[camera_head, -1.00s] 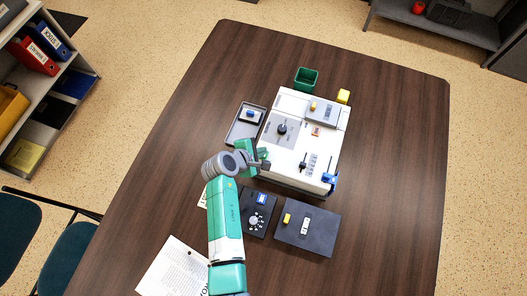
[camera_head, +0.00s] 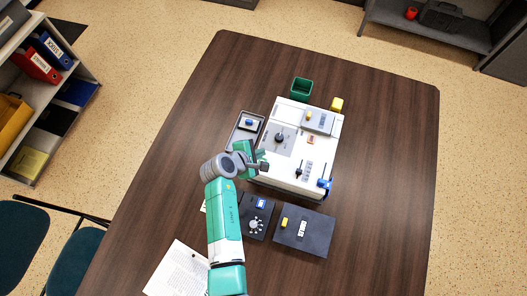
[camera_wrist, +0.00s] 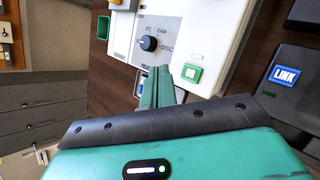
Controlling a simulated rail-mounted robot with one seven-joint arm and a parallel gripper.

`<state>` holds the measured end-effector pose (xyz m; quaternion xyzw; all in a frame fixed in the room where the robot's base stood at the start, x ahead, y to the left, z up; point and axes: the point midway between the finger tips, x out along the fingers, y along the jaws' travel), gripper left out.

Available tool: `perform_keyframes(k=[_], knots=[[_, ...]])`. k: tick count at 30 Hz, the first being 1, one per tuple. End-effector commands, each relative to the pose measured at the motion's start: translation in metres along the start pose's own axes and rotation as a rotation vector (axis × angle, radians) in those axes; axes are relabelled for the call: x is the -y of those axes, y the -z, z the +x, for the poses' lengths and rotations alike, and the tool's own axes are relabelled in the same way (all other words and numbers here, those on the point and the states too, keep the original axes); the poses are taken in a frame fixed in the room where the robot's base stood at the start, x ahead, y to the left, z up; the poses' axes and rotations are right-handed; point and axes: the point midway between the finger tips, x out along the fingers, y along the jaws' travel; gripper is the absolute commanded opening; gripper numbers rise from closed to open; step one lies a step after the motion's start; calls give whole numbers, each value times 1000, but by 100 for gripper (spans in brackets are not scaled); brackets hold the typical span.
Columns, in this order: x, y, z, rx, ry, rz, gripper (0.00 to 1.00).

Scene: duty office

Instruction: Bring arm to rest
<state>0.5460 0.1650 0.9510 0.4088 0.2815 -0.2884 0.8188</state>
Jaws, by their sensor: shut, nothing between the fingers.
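My gripper (camera_head: 262,166) is at the near left corner of the white console (camera_head: 267,182), above the table. In the wrist view its green fingers (camera_wrist: 158,86) are together and empty, pointing toward the console. In that view the console's panel shows a black rotary knob (camera_wrist: 149,43) and a green button (camera_wrist: 192,72). My arm reaches up from the bottom of the head view. I cannot tell whether the fingers touch the console.
A grey tray (camera_head: 236,143) lies left of the console. Two dark boxes (camera_head: 318,240) (camera_head: 249,232) sit in front of it. A green bin (camera_head: 301,88) and yellow block (camera_head: 337,104) stand behind. Papers (camera_head: 183,268) lie front left. The table's right side (camera_head: 385,170) is clear.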

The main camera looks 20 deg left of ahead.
Motion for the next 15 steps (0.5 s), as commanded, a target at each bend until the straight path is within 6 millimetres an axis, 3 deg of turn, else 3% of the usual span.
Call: perform_keyframes(k=[8,10,13,15], knots=[[-1,0,0,0,-1,2,0],[-12,-8,-6,-4,-17,40,0],[-59,-39,-29,-26,-89,214,0],[-104,-76,-56,-55,-169,398,0]])
